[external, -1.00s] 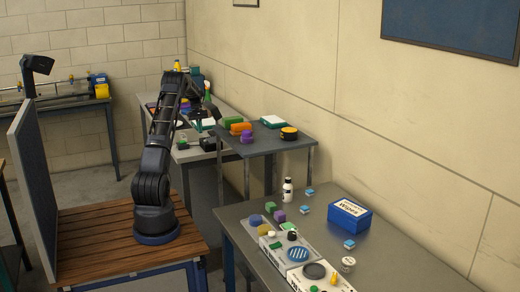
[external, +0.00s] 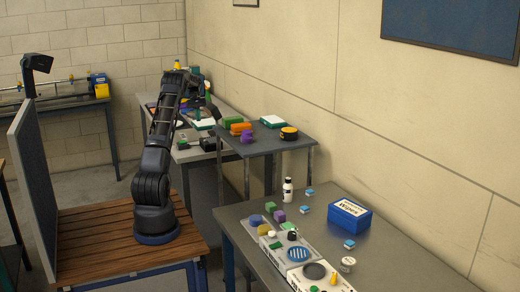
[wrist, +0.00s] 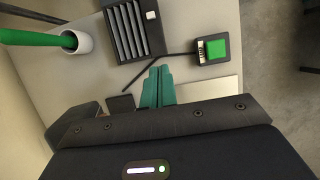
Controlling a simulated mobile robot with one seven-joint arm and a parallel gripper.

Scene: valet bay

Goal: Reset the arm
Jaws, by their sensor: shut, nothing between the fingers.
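My gripper (wrist: 157,85) shows in the wrist view with its teal fingers together and nothing between them. It is above a pale bench top (wrist: 185,30), beside a dark slotted tray and a black device with a green face. In the external view my arm (external: 160,150) rises from its round base on the wooden-topped stand and bends over at the top towards the back bench. The fingertips are hard to make out there.
In the wrist view are a white cup (wrist: 75,43) with a green rod, the slotted tray (wrist: 127,35) and the green-faced device (wrist: 211,49). A raised grey shelf (external: 265,142) with several items stands right of my arm. A grey panel (external: 35,185) stands at left.

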